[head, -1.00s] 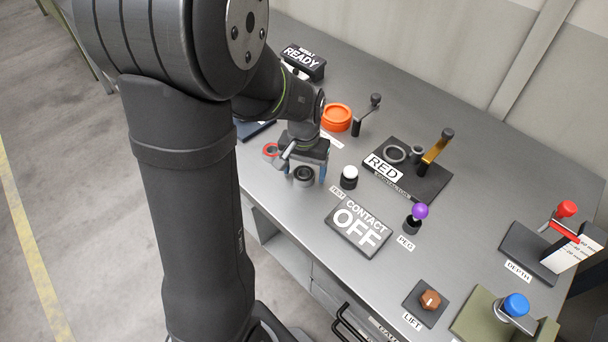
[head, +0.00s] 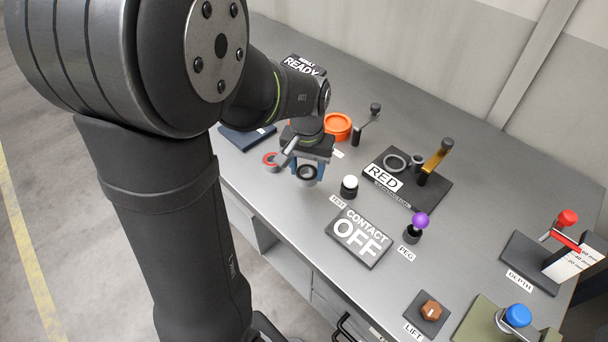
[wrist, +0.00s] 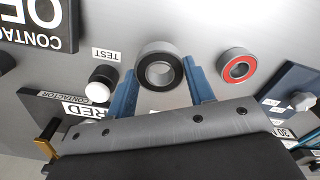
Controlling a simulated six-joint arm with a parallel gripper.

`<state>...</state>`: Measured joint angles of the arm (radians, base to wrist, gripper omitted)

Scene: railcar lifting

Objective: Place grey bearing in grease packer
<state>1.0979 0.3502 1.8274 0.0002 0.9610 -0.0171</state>
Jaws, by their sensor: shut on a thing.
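The grey bearing (head: 307,173) is a short grey ring with a black seal. My gripper (head: 308,170) is shut on it, with blue fingers on both sides. In the wrist view the bearing (wrist: 158,68) sits between the fingertips, its open face toward the camera. It looks to be just above the bench, though the gap is hard to judge. The orange round cup (head: 337,126), which looks like the grease packer, stands behind my gripper, with a dark crank (head: 367,123) to its right. My wrist partly hides the cup's left side.
A red-sealed bearing (wrist: 238,67) lies close beside my gripper. The white TEST button (head: 349,186) stands just to the right. Further right are the RED contactor panel (head: 425,187), CONTACT OFF sign (head: 357,240) and purple PEG knob (head: 420,220). The READY sign (head: 303,65) is at the back.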

